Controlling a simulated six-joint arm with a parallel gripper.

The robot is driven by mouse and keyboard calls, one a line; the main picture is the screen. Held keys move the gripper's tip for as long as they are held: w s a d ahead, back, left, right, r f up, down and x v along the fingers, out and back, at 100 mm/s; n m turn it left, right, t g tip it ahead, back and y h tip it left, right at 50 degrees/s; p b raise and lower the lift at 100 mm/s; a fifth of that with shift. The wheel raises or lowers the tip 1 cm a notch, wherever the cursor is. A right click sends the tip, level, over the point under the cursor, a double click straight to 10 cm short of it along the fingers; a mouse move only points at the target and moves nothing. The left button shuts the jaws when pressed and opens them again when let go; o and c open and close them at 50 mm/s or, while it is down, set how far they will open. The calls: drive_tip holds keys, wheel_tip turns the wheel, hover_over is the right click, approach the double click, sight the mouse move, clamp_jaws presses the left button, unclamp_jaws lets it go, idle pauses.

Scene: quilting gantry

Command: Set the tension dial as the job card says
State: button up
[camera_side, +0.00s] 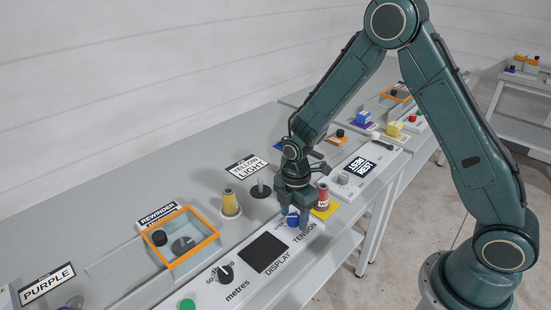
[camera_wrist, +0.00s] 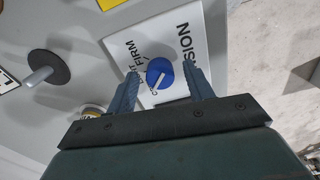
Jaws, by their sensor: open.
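The tension dial is a blue round knob (camera_wrist: 160,72) with a white pointer line on a white panel lettered TENSION. In the wrist view the line slants towards the lower left. FIRM is legible beside it; the other position words are partly hidden by a finger. The knob also shows in the side view (camera_side: 292,219). My gripper (camera_wrist: 161,76) is open, with one finger on each side of the knob; I cannot tell whether they touch it. In the side view my gripper (camera_side: 293,213) is low over the panel. A card reading YELLOW LIGHT (camera_side: 246,168) lies behind it.
A black dial (camera_side: 225,273) marked metres and a dark display (camera_side: 264,252) are in front. An orange-rimmed rewinder box (camera_side: 212,229) is at left. The bench edge is close on the right.

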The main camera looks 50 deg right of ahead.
drive_tip(key=shift+f, duration=0.3)
drive_tip(key=c, duration=1)
drive_tip(key=shift+m, duration=0.4)
drive_tip(key=m, duration=0.4)
drive_tip(key=shift+m, duration=2)
